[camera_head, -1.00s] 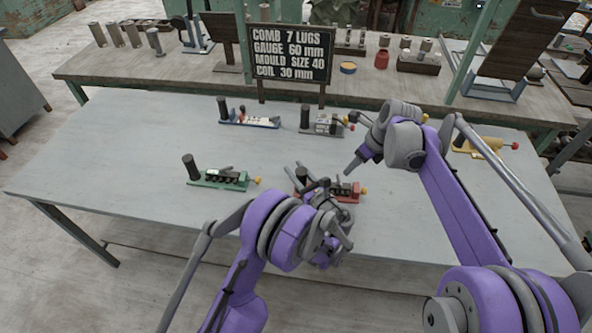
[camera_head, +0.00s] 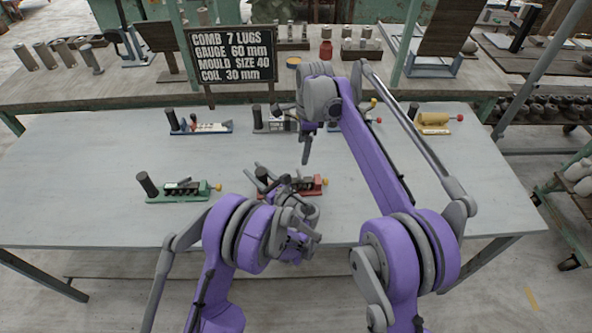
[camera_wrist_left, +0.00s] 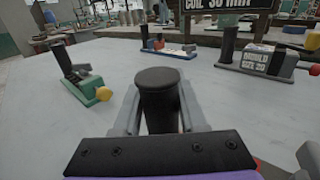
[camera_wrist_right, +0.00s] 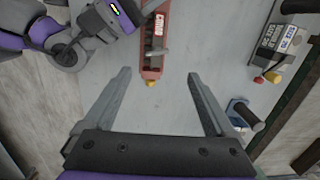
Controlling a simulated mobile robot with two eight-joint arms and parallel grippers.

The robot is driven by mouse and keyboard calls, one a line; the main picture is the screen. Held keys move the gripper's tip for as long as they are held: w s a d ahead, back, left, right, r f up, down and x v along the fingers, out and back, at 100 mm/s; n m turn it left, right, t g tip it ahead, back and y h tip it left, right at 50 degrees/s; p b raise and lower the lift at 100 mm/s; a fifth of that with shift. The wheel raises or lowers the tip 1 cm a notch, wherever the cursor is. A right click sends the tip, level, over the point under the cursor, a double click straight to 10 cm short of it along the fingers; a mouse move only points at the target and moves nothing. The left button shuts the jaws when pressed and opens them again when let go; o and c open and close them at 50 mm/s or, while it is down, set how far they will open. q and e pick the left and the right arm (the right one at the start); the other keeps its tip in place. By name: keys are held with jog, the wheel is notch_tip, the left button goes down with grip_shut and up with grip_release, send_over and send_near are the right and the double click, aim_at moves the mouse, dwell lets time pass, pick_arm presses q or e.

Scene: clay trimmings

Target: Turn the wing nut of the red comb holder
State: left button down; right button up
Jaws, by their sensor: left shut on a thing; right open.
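The red comb holder (camera_head: 309,187) lies on the grey table, with a yellow knob (camera_head: 325,181) at its right end. In the right wrist view the red holder (camera_wrist_right: 151,70) is at top centre, its yellow knob (camera_wrist_right: 150,83) toward me. A grey crosspiece (camera_wrist_right: 158,50) on it may be the wing nut; I cannot tell surely. My left gripper (camera_head: 264,177) is shut on the upright black handle (camera_wrist_left: 158,100), which fills the jaws in the left wrist view. My right gripper (camera_wrist_right: 159,75) is open and empty; in the head view it points down behind the red holder.
A green comb holder (camera_head: 180,190) stands to the left. Blue (camera_head: 200,128), grey (camera_head: 275,123) and yellow (camera_head: 433,123) holders line the table's back, with a lettered sign (camera_head: 232,55) behind. The table's right front is clear.

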aim_at(300, 174)
jog(key=f+n, duration=0.1)
jog(key=f, duration=0.2)
jog(key=f+n, duration=0.1)
jog(key=f, duration=0.3)
jog(key=f+n+h, duration=0.1)
jog(key=f, duration=0.3)
jog(key=shift+a+f, duration=0.1)
jog(key=shift+a, duration=0.25)
jog(key=c, duration=1.4)
